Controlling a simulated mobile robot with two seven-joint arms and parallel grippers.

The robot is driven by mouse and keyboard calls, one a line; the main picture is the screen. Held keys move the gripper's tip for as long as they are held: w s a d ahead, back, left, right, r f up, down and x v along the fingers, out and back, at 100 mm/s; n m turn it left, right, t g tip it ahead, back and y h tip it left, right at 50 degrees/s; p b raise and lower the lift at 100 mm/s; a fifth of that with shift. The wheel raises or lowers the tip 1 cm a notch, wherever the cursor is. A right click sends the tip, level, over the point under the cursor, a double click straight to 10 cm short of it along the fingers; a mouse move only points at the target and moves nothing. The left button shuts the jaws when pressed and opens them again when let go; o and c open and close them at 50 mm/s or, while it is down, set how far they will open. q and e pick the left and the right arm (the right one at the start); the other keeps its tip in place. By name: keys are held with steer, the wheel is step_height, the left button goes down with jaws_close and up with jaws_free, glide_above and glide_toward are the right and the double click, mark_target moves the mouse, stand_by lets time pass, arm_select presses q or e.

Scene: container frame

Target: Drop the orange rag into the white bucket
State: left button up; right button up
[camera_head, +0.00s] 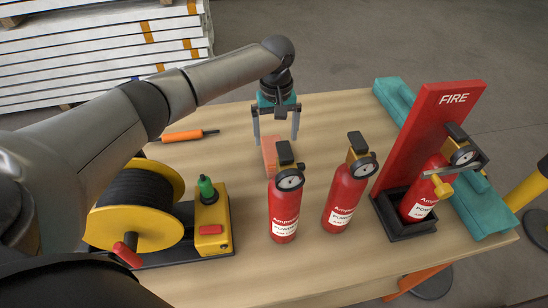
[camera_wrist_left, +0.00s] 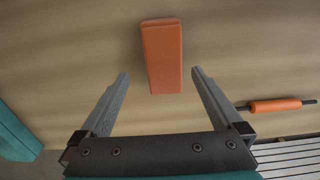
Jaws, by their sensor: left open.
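A flat, folded-looking orange block (camera_head: 269,154), perhaps the orange rag, lies on the wooden table behind the nearest fire extinguisher, which partly hides it in the head view. It also shows in the left wrist view (camera_wrist_left: 162,58), ahead of the fingertips and roughly centred between them. My left gripper (camera_head: 276,140) points down at the block and is open and empty. Its two fingers also show in the wrist view (camera_wrist_left: 160,74), apart from each other. I see no white bucket in either view. My right gripper is not in view.
Two red extinguishers (camera_head: 284,207) (camera_head: 345,190) stand in front of the block. A third sits in a red FIRE stand (camera_head: 446,104) at the right, near a teal case (camera_head: 395,95). A yellow cable reel (camera_head: 168,222) and an orange-handled tool (camera_head: 183,135) are left.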

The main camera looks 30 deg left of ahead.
mark_target(274, 150)
arm_select(q)
steer(key=shift+f, duration=0.6)
steer(key=f, duration=0.1)
steer(key=f+b, duration=0.1)
steer(key=f, duration=0.1)
steer(key=shift+s+a+f+b, duration=0.2)
steer(key=shift+s+f+b, duration=0.1)
steer(key=shift+f, duration=0.5)
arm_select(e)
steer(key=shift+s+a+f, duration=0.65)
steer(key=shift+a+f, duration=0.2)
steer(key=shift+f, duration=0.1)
arm_select(q)
steer(key=c, duration=1.5)
step_height(274, 150, up, 20)
steer(key=p, duration=0.4)
steer(key=shift+p, duration=0.4)
steer(key=shift+c, duration=0.2)
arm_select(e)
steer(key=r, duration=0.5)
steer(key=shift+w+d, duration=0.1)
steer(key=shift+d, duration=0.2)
